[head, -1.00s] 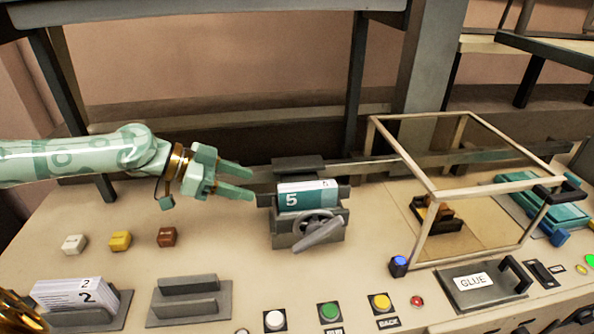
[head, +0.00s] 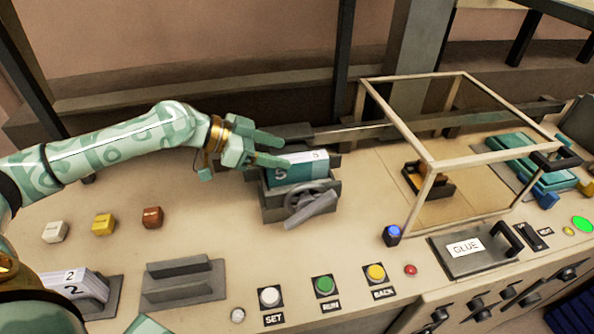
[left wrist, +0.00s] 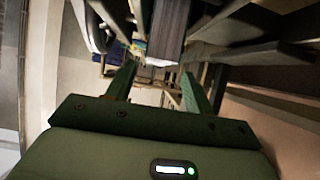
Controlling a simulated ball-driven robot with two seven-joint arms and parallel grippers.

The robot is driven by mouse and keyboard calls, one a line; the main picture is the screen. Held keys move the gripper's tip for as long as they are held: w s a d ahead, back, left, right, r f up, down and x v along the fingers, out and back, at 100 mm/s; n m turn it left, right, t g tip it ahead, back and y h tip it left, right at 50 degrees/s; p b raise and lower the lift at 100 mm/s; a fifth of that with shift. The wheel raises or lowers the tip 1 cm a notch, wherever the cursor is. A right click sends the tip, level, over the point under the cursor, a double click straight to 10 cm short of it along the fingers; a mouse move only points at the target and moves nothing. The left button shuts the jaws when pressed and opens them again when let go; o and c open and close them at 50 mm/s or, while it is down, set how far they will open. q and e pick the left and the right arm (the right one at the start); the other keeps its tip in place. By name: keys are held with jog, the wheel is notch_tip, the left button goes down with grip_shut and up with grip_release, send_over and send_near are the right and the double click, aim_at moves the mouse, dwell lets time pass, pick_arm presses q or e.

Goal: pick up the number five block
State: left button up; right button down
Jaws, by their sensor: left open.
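The number five block (head: 297,171) is teal with a pale top and a white 5. It sits in a grey vice-like holder (head: 285,209) with a crank handle in front. My left gripper (head: 272,151) is open, its fingers at the block's upper left side, one finger overlapping the block's left end in the head view. In the left wrist view, the two open fingers (left wrist: 157,88) point ahead at a greyish block-like shape between and beyond them; I cannot tell whether they touch it. My right gripper is not clearly seen.
A number two block (head: 75,284) stands in a holder at the lower left, beside an empty grey holder (head: 184,281). Small white, yellow and brown cubes (head: 103,224) lie behind. A glass-framed box (head: 432,165) stands to the right. Buttons (head: 325,286) line the front.

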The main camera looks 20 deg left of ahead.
aim_at(294, 158)
pick_arm(q)
jog(key=p+x, duration=0.1)
jog(key=x, duration=0.4)
jog(key=shift+d+f, duration=0.2)
jog(key=shift+d, duration=0.15)
grip_shut()
